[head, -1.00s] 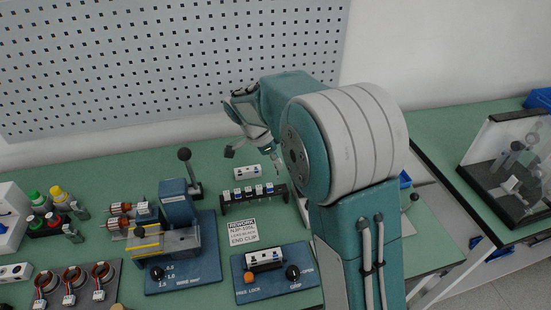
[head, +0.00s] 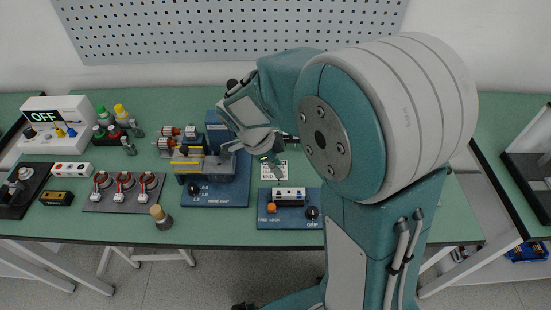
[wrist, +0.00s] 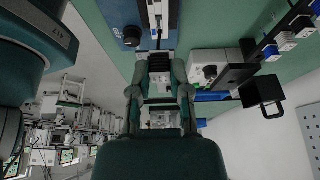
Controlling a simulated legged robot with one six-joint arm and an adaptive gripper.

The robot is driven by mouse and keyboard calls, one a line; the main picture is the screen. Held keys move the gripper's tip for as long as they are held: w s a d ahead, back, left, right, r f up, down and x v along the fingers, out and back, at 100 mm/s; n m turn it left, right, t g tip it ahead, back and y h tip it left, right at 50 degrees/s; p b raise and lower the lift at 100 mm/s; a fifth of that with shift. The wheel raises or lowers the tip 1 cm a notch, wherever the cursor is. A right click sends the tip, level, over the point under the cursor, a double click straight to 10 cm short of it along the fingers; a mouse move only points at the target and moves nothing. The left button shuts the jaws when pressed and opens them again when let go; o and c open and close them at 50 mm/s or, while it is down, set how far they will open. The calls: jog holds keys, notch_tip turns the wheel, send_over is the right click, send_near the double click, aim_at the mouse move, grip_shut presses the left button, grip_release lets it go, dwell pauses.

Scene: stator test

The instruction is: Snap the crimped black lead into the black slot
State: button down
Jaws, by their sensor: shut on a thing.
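My gripper (head: 265,155) is beside the card, behind the blue clamp fixture (head: 262,212) in the head view. In the wrist view my gripper (wrist: 160,68) is shut. A thin black piece, seemingly the black lead (wrist: 158,42), sticks out from between the fingertips towards a white block (wrist: 158,12). Its crimped end is too small to make out. The white block with dark openings (head: 288,191) sits in the clamp fixture. I cannot tell which opening is the black slot, nor whether the lead touches the block.
A crimping press (head: 205,165) stands left of the clamp fixture. A plate with several ring-shaped stators (head: 122,206) lies farther left, near a wooden-handled tool (head: 160,216). A white unit reading OFF (head: 45,117) stands at the far left. The front strip of green bench is mostly clear.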

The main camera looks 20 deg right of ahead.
jog(key=shift+f, duration=1.1)
jog(key=shift+f, duration=0.9)
dwell(0.4)
jog(key=shift+f, duration=0.5)
jog(key=shift+f, duration=0.15)
jog(key=shift+f, duration=0.4)
jog(key=shift+f, duration=0.1)
dwell(0.5)
jog(key=c, duration=0.5)
grip_release()
